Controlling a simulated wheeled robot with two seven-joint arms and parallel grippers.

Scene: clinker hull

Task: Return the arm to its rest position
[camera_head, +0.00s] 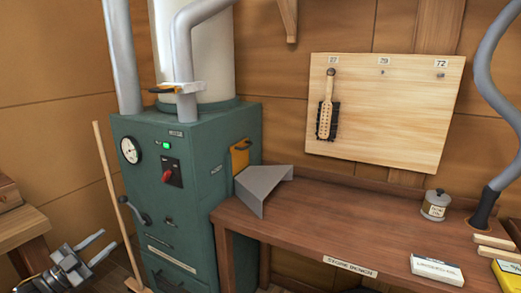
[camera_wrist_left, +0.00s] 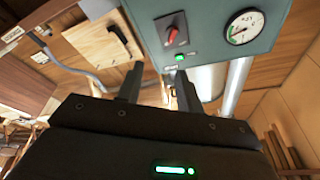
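My left gripper (camera_head: 97,246) is at the lower left of the head view, in front of a green machine (camera_head: 190,150) and apart from it. Its two fingers are spread with nothing between them. In the left wrist view the two dark fingers of the left gripper (camera_wrist_left: 158,90) stand apart. The wrist view shows the green machine with its gauge (camera_wrist_left: 243,26) and red switch (camera_wrist_left: 171,35) beyond the fingertips. My right gripper is not in view.
A broom handle (camera_head: 108,195) leans between the left gripper and the machine. A wooden bench (camera_head: 330,220) bears a grey bent sheet (camera_head: 262,187), a tin (camera_head: 435,205) and a white box (camera_head: 437,269). A brush (camera_head: 327,110) hangs on a board (camera_head: 400,125). Another wooden surface (camera_head: 22,228) is at left.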

